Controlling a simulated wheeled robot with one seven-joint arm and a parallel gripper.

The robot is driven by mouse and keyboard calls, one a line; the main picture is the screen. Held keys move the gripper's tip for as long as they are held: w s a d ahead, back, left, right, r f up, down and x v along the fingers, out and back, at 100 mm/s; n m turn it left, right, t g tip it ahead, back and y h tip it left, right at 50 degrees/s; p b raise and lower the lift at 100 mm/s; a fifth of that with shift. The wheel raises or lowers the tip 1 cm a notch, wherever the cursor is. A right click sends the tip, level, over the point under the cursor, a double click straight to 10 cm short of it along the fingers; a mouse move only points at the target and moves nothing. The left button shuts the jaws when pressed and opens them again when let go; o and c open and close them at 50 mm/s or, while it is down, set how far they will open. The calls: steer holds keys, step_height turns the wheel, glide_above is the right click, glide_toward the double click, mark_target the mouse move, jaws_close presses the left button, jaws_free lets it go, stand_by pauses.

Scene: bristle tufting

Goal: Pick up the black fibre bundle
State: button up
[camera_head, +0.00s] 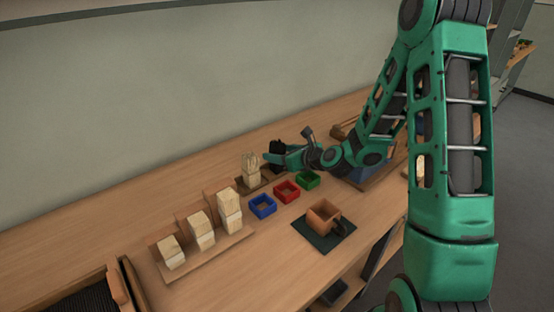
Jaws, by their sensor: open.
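Black, ribbed strands that look like fibres (88,301) lie in a wooden box at the bottom left corner, partly cut off by the picture edge. I cannot tell if they are one bundle. My gripper (268,157) is open, far from that box, at the back of the bench beside a pale, upright wooden block (250,164). A small black shape (277,147) shows right at my gripper; I cannot tell whether it is a part of the gripper or a separate thing. The fingertips are small and partly hidden.
Blue (262,207), red (287,191) and green (308,179) trays stand mid-bench. A brown container (322,216) with a black part sits on a dark mat (325,238). Pale blocks stand on a stepped wooden rack (235,238).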

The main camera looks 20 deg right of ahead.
steer(key=shift+d+x, duration=0.2)
steer(key=shift+x, duration=1.15)
steer(key=shift+d+x, duration=0.15)
steer(key=shift+x, duration=1.2)
steer(key=shift+w, duration=0.1)
steer(key=c, duration=1.2)
